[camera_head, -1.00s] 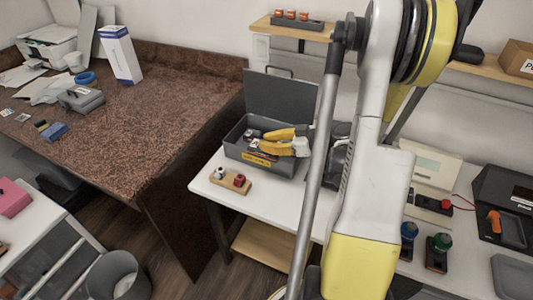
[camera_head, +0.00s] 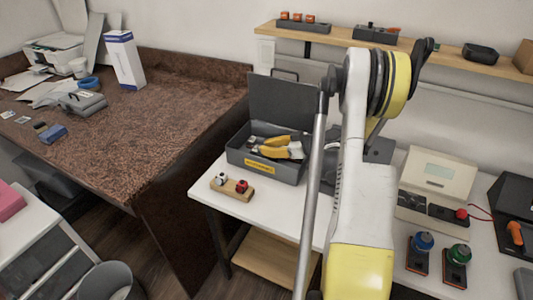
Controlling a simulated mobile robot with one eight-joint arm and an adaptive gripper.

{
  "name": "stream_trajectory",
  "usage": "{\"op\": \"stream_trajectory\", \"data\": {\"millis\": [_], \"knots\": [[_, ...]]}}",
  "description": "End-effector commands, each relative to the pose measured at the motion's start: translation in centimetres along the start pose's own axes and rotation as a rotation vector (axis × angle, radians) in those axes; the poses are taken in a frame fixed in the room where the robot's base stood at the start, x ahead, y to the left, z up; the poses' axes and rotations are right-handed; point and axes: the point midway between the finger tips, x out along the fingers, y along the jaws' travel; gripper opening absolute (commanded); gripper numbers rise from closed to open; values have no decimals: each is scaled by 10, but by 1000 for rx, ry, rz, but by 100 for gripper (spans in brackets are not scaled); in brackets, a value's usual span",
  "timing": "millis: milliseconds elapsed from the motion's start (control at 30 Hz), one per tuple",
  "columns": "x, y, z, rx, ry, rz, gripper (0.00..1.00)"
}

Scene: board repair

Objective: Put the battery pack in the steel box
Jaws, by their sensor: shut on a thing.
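The steel box (camera_head: 237,156) is a grey open box with a yellow label on its front and a raised lid (camera_head: 282,100). It stands on the left of the white table (camera_head: 275,222). Yellow-and-grey items (camera_head: 275,153) lie inside it. I cannot make out the battery pack for certain. My white and yellow arm crosses the view just right of the box. My gripper cannot be made out, and the arm's far end is hidden behind its nearer link. A dark grey shape (camera_head: 378,150) shows partly behind the arm; I cannot tell what it is.
Blue-topped (camera_head: 422,243) and green-topped (camera_head: 457,256) devices and a beige instrument (camera_head: 440,172) stand to the right. A shelf (camera_head: 430,54) runs above. The brown bench (camera_head: 150,135) holds a blue block (camera_head: 52,134).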

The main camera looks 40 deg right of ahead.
Motion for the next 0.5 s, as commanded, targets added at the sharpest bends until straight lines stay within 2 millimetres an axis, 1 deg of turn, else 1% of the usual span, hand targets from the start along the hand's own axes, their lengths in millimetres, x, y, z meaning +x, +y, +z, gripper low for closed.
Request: {"op": "stream_trajectory", "data": {"millis": [33, 67, 300, 500], "knots": [[4, 0, 9, 0, 1, 0, 0], [4, 0, 10, 0, 1, 0, 0], [3, 0, 8, 0, 1, 0, 0], [6, 0, 13, 0, 1, 0, 0]]}}
